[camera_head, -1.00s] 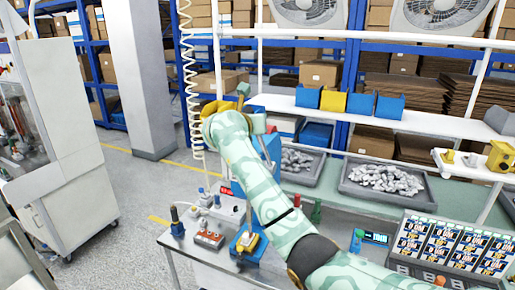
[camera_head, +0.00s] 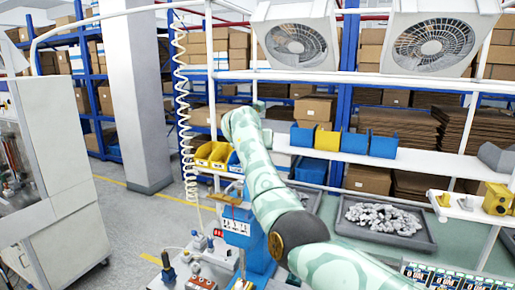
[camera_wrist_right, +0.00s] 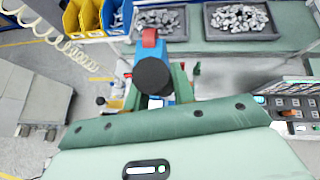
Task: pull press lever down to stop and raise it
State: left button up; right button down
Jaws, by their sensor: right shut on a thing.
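The blue press (camera_head: 238,222) stands on the bench at the lower middle of the head view, partly behind my right arm. In the right wrist view its blue body (camera_wrist_right: 124,66) shows behind a dark round knob, which looks like the end of the press lever (camera_wrist_right: 153,76). My right gripper (camera_wrist_right: 156,88) is shut on this lever end, with green fingers at both sides of it. In the head view my right forearm reaches up above the press, and the fingers and lever are hidden there. My left gripper is not in view.
Grey trays of metal parts (camera_head: 350,232) lie behind and right of the press. Yellow bins (camera_head: 212,153) and a coiled cable (camera_head: 184,100) are at its back left. Small bench devices (camera_head: 168,268) stand at its left. A display panel (camera_head: 455,276) is at lower right.

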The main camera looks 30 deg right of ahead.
jog(key=c, duration=1.2)
grip_release()
jog(key=shift+o, duration=0.2)
jog(key=shift+w, duration=0.1)
jog(key=shift+s+a+r+b, duration=0.2)
jog(key=shift+s+a+b, duration=0.1)
jog(key=shift+s, duration=0.05)
jog(key=b+v, duration=0.5)
jog(key=v, duration=1)
jog(key=shift+s, duration=0.1)
